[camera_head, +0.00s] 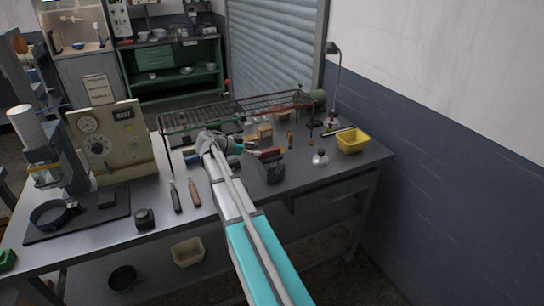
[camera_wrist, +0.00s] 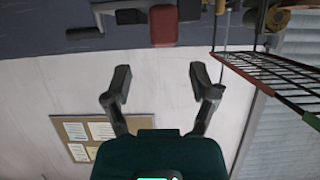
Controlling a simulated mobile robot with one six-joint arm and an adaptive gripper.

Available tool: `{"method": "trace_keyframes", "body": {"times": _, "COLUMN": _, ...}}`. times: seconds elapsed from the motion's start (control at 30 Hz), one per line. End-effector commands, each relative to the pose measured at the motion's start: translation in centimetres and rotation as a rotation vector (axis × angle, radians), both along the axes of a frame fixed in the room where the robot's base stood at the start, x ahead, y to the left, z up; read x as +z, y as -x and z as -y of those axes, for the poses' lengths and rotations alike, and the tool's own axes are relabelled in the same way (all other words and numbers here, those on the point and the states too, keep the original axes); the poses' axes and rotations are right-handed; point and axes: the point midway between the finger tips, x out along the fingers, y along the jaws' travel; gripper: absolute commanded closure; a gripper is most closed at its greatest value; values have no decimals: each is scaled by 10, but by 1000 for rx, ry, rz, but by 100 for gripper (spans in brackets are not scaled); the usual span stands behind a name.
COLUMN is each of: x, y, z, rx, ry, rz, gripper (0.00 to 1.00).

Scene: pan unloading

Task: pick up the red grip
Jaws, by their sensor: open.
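A red grip (camera_head: 270,152) sits on top of a dark grey block (camera_head: 271,172) on the workbench in the head view. In the wrist view the red grip (camera_wrist: 163,26) shows at the top middle, beside dark grey parts (camera_wrist: 189,9). My gripper (camera_head: 256,150) is just left of the grip in the head view. In the wrist view the fingers of my gripper (camera_wrist: 162,85) are spread with nothing between them. The grip lies beyond the fingertips, roughly in line with the gap. How far apart they are is hard to tell.
A wire rack (camera_head: 270,103) stands behind my gripper; it also shows at the right in the wrist view (camera_wrist: 275,75). A yellow bin (camera_head: 352,141), a lamp (camera_head: 338,90) and small blocks (camera_head: 265,131) are on the bench (camera_head: 240,197). Two hand tools (camera_head: 194,193) lie in front.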

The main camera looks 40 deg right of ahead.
Motion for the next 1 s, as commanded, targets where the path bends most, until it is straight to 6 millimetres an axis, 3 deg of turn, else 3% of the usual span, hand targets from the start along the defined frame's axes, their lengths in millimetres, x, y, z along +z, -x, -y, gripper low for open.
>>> {"method": "trace_keyframes", "body": {"times": 0.2, "x": -7, "y": 3, "z": 14, "rx": 1, "ry": 0, "rz": 0, "gripper": 26}}
{"method": "trace_keyframes", "body": {"times": 0.67, "x": -9, "y": 4, "z": 18, "rx": 1, "ry": 0, "rz": 0, "gripper": 26}}
{"method": "trace_keyframes", "body": {"times": 1.0, "x": -24, "y": 11, "z": 49, "rx": 1, "ry": 0, "rz": 0, "gripper": 26}}
